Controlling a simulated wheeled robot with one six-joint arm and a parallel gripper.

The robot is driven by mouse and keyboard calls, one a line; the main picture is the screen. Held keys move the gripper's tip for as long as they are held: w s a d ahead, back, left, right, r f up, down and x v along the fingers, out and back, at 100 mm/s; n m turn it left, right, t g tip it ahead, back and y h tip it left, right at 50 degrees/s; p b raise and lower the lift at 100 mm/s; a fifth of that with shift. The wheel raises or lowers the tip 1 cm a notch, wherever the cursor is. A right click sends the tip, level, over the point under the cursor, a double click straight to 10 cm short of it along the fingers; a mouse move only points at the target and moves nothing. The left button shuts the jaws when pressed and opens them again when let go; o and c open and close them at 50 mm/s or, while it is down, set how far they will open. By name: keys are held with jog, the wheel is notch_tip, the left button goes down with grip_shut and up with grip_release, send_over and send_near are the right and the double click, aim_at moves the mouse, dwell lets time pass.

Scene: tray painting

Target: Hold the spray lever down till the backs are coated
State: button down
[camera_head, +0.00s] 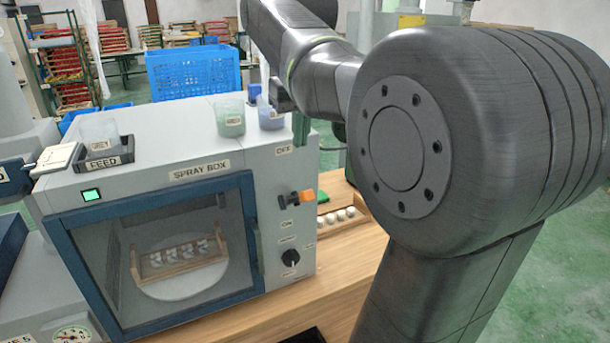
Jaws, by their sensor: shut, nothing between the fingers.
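The spray box (188,142) stands on the wooden bench. On its right side panel is the spray lever (304,197), black with an orange end, below the OFF label and above the ON label. My gripper (301,140) is shut and empty, above the lever and apart from it. Behind the box's window, a wooden tray (176,270) with several pale pieces stands on a round white turntable (190,288). The glass and shade hide how far their backs are coated.
A FEED holder (105,160) with a GREY cup, a green cup (230,117) and a blue cup (269,113) stand on top of the box. A dark knob (290,258) is below the lever. Another tray (340,218) with pale round pieces lies behind right. My arm covers the right side.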

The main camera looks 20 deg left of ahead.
send_over(299, 198)
jog(key=w, duration=0.2)
jog(key=f, duration=0.5)
jog(key=shift+a+f, duration=0.25)
jog(key=shift+f, duration=0.05)
jog(key=shift+s+d+f, duration=0.45)
jog(key=shift+d+f, duration=0.05)
jog(key=shift+f, duration=0.2)
jog(key=shift+s+d+f, duration=0.25)
jog(key=shift+d+f, duration=0.05)
jog(key=shift+f, duration=0.25)
jog(key=shift+f, duration=0.1)
